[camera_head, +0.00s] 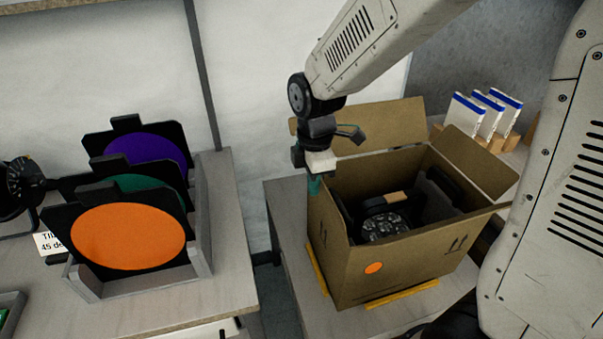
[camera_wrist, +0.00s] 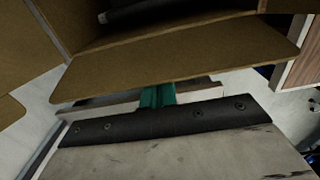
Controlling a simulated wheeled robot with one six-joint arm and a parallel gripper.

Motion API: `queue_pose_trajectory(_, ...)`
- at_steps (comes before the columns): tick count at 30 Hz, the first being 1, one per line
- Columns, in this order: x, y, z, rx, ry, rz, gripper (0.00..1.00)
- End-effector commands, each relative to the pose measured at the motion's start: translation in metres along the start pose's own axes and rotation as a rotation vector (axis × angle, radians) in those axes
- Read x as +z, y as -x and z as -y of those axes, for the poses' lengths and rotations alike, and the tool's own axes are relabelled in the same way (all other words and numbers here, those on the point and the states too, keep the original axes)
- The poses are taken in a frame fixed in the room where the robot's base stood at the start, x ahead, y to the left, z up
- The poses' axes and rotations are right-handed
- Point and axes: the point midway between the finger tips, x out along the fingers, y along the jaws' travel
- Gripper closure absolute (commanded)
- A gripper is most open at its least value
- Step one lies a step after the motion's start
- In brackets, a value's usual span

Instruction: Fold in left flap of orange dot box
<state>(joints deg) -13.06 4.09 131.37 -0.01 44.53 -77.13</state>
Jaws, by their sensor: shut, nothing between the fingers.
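The brown cardboard box (camera_head: 410,272) stands open on a low grey surface, with an orange dot (camera_head: 373,268) on its front wall. My gripper (camera_head: 314,184) is shut and empty, pointing down at the box's left side, just outside the opening. In the wrist view its teal fingers (camera_wrist: 158,95) lie close against the edge of a cardboard flap (camera_wrist: 185,58), which looks like the left flap, tilted outward. Whether they touch it I cannot tell. In the head view the left flap is hard to make out behind my gripper.
The back flap (camera_head: 385,127) and right flap (camera_head: 472,160) stand open. Dark lamps (camera_head: 386,222) lie inside the box. To the left, a table (camera_head: 215,283) holds a rack of orange, green and purple filters (camera_head: 128,236). White packs with blue tops (camera_head: 465,113) stand behind right.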

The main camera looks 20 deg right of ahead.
Motion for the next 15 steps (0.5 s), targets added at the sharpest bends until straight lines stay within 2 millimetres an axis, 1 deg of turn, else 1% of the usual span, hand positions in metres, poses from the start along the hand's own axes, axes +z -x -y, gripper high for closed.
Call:
queue_pose_trajectory(9, 0.026, 0.0, 0.0, 0.0, -0.003, 0.0, 1.0)
queue_pose_trajectory(15, 0.024, 0.002, 0.0, 0.001, 0.001, 0.0, 1.0)
